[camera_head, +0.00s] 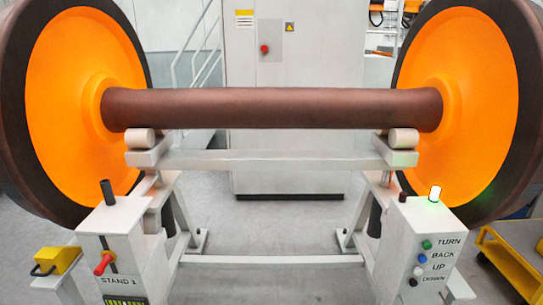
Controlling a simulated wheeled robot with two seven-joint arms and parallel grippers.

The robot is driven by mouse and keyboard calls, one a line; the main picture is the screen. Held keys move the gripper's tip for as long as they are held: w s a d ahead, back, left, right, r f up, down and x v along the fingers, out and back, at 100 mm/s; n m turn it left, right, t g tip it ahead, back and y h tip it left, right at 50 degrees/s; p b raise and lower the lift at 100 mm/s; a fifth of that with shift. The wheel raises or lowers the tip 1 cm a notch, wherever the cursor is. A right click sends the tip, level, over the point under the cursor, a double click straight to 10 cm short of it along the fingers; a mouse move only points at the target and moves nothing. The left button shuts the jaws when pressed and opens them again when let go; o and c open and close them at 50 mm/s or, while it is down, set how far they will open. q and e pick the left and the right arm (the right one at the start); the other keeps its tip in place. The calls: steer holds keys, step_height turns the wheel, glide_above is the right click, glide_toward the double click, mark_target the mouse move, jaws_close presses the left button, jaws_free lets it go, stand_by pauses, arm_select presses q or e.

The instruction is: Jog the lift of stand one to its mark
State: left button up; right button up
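A stand carries a wheelset: a brown axle (270,108) with a large orange wheel at each end. The axle lies over rollers on a grey crossbeam (270,159). The left box (112,225), labelled STAND 1, has a red-knobbed lever (104,263) in a dark slot and a black post on top. A dark panel with green bars (125,300) is cut off below. The right box (425,222) has a green button (427,244) by TURN, blue (422,258) by BACK, white (418,271) by UP, black (413,282) by DOWN. No lift mark is clearly identifiable. Neither gripper shows.
A lit lamp (435,193) with a green glow and a dark post stand on the right box. A yellow block (57,260) with a black handle is at left. A yellow cart (510,262) is at right. A grey cabinet (295,60) stands behind; floor between the stand legs is clear.

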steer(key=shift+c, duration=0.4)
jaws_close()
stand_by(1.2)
